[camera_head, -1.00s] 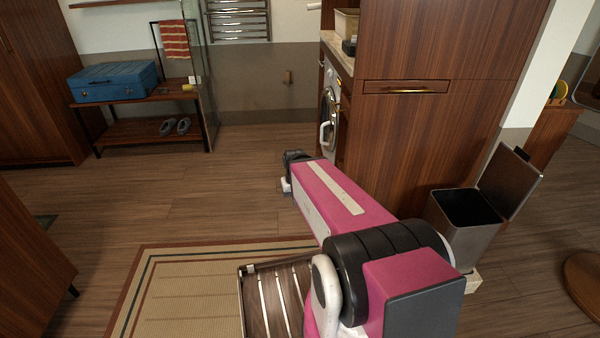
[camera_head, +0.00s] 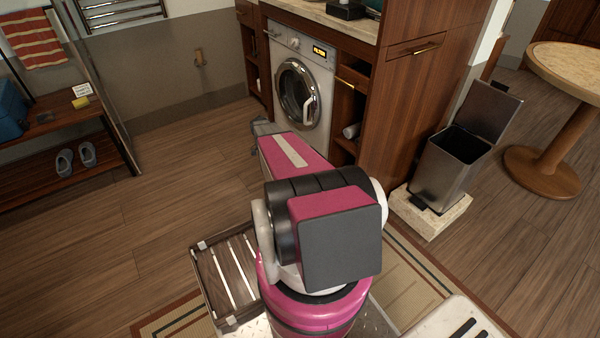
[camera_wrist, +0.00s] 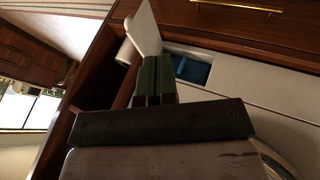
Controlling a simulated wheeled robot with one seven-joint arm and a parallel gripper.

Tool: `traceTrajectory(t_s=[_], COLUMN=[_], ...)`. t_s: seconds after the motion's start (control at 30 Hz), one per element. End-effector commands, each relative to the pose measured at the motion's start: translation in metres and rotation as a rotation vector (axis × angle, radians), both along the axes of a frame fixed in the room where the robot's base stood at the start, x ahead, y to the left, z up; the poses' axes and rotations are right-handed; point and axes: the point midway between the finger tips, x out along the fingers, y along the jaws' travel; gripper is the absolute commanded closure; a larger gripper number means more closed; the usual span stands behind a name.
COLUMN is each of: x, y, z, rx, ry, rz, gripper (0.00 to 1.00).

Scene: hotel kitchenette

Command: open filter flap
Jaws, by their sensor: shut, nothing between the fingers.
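The washing machine (camera_head: 306,88) stands under the counter in the head view, its round door shut and an amber display lit. In the wrist view its pale front (camera_wrist: 255,88) shows a recess with blue inside (camera_wrist: 191,68). A thin white panel, seemingly the filter flap (camera_wrist: 145,28), stands out from the front beside this recess. My gripper (camera_wrist: 155,64) is shut and empty, its dark green fingers together just below the flap and left of the recess. I cannot tell whether they touch the flap. In the head view my arm hides the machine's lower front.
A wooden drawer with a brass handle (camera_wrist: 240,8) borders the machine in the wrist view. An open shelf unit holding a white roll (camera_head: 351,131) is right of the machine. A pedal bin (camera_head: 452,160) with its lid up stands farther right.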

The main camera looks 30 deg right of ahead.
Motion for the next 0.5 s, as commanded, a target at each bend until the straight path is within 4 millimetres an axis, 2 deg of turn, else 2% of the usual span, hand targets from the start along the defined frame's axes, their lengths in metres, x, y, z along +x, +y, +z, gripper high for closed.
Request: traceTrajectory(t_s=[0.03, 0.13, 0.33, 0.5], x=[0.009, 0.011, 0.005, -0.009], y=[-0.013, -0.027, -0.037, -0.047], z=[-0.011, -0.019, -0.03, -0.053], rx=[-0.032, -0.077, -0.1, -0.098], ry=[-0.001, -0.005, -0.009, -0.007], rz=[-0.044, -0.105, -0.131, -0.131], gripper=[1.0, 1.0, 1.0, 1.0])
